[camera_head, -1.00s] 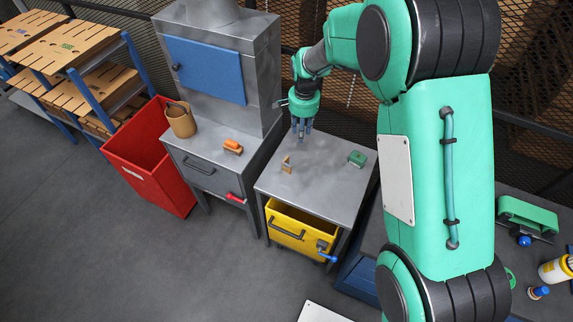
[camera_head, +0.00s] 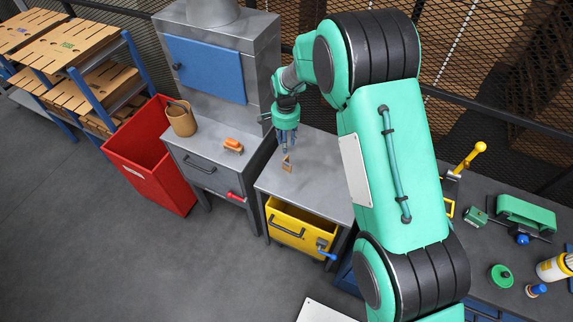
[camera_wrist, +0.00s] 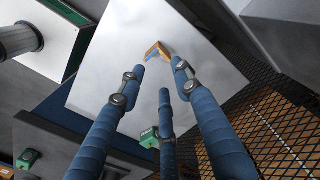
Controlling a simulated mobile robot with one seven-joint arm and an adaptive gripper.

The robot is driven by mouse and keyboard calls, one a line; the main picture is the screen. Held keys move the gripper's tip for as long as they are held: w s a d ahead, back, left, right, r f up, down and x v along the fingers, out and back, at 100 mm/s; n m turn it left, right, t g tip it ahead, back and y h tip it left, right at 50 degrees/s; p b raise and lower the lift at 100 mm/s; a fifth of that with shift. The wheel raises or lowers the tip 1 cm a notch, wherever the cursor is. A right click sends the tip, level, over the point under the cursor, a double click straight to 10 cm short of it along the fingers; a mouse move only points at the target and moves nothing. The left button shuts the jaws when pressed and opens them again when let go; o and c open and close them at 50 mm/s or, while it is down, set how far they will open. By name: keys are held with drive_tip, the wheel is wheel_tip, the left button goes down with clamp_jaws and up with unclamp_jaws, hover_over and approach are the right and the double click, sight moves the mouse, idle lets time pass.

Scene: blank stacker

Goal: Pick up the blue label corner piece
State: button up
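A small tan wooden corner piece (camera_head: 287,166) stands on the grey metal table (camera_head: 318,190). The gripper looks open and empty.
A small green block (camera_wrist: 150,137) shows in the wrist view. A yellow drawer (camera_head: 287,225) is open under the table. To the left are a grey cabinet with an orange item (camera_head: 233,145) and a red bin (camera_head: 135,160). Black mesh (camera_head: 300,35) stands behind.

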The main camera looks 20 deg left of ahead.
sight(285, 161)
drive_tip(key=shift+f, duration=3.95)
drive_tip(key=shift+a+f, duration=0.1)
drive_tip(key=shift+f, duration=2.5)
clamp_jaws()
